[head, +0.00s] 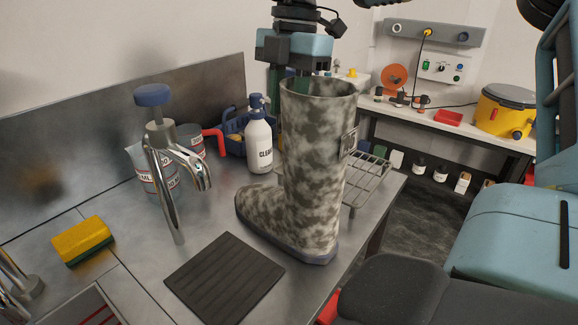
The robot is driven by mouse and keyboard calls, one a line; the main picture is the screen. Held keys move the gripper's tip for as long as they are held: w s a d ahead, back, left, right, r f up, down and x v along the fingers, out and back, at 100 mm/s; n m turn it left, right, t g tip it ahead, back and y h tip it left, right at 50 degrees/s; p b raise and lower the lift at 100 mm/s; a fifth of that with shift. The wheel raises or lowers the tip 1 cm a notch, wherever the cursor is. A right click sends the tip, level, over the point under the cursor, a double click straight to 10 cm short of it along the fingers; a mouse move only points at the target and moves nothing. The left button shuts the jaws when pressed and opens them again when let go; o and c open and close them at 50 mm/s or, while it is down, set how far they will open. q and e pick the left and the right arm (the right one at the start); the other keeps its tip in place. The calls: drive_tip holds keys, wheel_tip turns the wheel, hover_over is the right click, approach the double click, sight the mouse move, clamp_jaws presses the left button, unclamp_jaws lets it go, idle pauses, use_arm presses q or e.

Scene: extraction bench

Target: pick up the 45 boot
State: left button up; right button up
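A tall camouflage boot (315,165) with a grey-blue sole stands upright on the steel bench, its toe pointing left. A small square tag (349,142) is on the right side of its shaft; I cannot read a number on it. My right gripper (293,75) points down over the boot's open top, close to the rim. Its fingertips are partly hidden by the boot, so I cannot tell whether they are open, shut or touching it. My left gripper is not in view.
A black ribbed mat (225,280) lies in front of the boot. A steel tap (170,165), a white cleaner bottle (259,140) and a sponge (82,241) are to the left. A wire rack (368,180) stands behind right. A shelf with a yellow pot (504,112) is beyond.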

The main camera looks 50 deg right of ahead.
clamp_jaws()
idle(1.4)
